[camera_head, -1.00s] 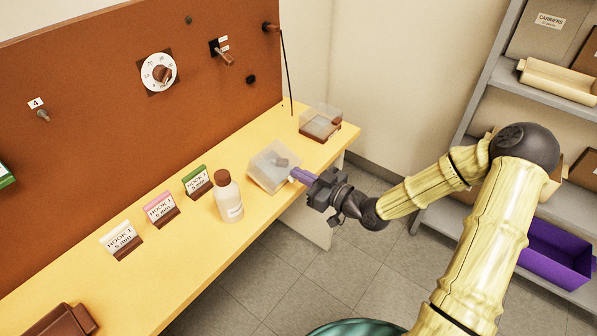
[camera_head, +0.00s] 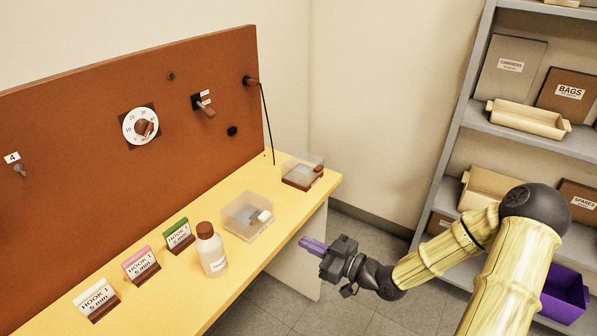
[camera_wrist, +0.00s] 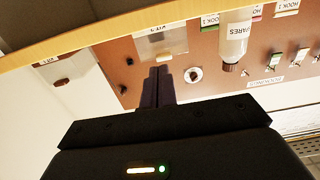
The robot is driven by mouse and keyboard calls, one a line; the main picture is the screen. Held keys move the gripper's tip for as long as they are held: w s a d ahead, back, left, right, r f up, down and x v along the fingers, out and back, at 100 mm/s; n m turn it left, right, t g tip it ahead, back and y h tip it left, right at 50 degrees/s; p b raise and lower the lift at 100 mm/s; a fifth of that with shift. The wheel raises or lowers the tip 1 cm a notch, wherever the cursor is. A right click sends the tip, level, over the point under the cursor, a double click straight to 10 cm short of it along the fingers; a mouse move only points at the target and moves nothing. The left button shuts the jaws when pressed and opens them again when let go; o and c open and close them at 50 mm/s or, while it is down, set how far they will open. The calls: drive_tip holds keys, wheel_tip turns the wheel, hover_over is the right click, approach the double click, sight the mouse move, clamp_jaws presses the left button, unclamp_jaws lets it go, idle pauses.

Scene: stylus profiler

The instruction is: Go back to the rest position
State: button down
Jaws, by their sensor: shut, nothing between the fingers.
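My gripper (camera_head: 312,246) has purple fingers pressed together with nothing between them. In the head view it hangs in the air just off the front edge of the yellow bench (camera_head: 200,302), to the right of the clear box (camera_head: 246,216). In the wrist view the closed fingers (camera_wrist: 157,85) point toward the bench and the brown panel. My arm bends back from the gripper over the floor at right.
On the bench stand a brown-capped bottle (camera_head: 211,250), hook cards (camera_head: 141,264) and a second clear box (camera_head: 302,170) at the far end. A brown panel (camera_head: 80,140) rises behind. Grey shelves (camera_head: 480,130) with bins stand at right. Floor between bench and shelves is open.

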drive_tip(key=s+d+f+m+g+h, duration=0.45)
drive_tip(key=d+f+h, duration=0.2)
drive_tip(key=h, duration=0.45)
drive_tip(key=s+d+r+m+g+h, duration=0.35)
drive_tip(key=s+r+m, duration=0.25)
drive_tip(key=s+r, duration=0.45)
wheel_tip(320, 180, up, 16)
drive_tip(key=p, duration=1.7)
drive_tip(key=shift+a, duration=0.35)
drive_tip(key=shift+s, duration=0.1)
